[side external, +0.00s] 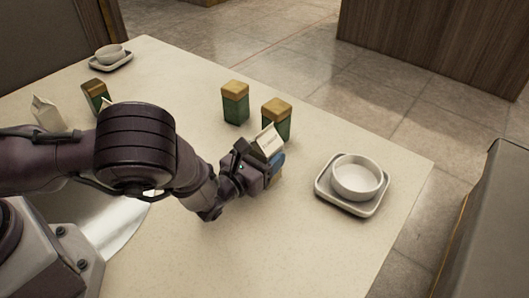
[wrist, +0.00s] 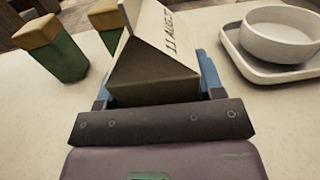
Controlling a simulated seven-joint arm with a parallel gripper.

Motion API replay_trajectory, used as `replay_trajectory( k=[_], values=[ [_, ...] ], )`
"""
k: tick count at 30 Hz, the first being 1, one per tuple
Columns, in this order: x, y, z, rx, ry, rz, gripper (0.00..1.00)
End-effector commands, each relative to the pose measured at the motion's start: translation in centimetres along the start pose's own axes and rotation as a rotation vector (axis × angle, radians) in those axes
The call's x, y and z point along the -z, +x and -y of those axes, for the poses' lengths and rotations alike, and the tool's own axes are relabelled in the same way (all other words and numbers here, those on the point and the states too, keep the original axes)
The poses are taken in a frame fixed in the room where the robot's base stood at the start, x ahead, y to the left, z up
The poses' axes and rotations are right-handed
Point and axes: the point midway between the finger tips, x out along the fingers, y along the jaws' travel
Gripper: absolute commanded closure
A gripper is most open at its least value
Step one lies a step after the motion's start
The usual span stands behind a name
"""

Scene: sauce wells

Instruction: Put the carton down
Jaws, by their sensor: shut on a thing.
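The carton (side external: 268,140) is white with a gable top and dark lettering. In the wrist view the carton (wrist: 160,50) fills the middle, its top tilted toward the upper edge. My gripper (side external: 272,168) is shut on the carton, with blue fingers on either side of it; the gripper also shows in the wrist view (wrist: 155,88). The carton's lower part is mostly hidden by the gripper in the side view. I cannot tell whether its base touches the table.
Two green boxes with tan tops (side external: 235,103) (side external: 276,120) stand just behind the carton. A white bowl (side external: 357,178) sits on a square tray (side external: 324,191) to the right. Another bowl (side external: 110,54), a green box (side external: 96,95) and a white carton (side external: 46,113) are at left. The table (side external: 270,255) is clear in front.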

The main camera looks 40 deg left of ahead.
Motion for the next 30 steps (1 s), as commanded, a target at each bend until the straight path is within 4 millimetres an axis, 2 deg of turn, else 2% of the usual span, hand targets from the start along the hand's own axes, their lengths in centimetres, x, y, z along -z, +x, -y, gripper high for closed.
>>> replay_trajectory(
  k=[1,3,4,14,17,30],
  values=[
    [0.1,0.0,0.0,0.0,0.0,0.0,0.32],
    [0.0,0.0,0.0,0.0,0.0,0.0,0.16],
    [0.0,0.0,0.0,0.0,0.0,0.0,0.13],
    [-0.4,-0.1,0.0,0.0,0.0,0.0,0.13],
    [-0.2,-1.3,0.0,0.0,0.002,-0.002,0.13],
    [-0.3,-10.2,0.0,0.001,0.002,-0.002,0.13]
  ],
)
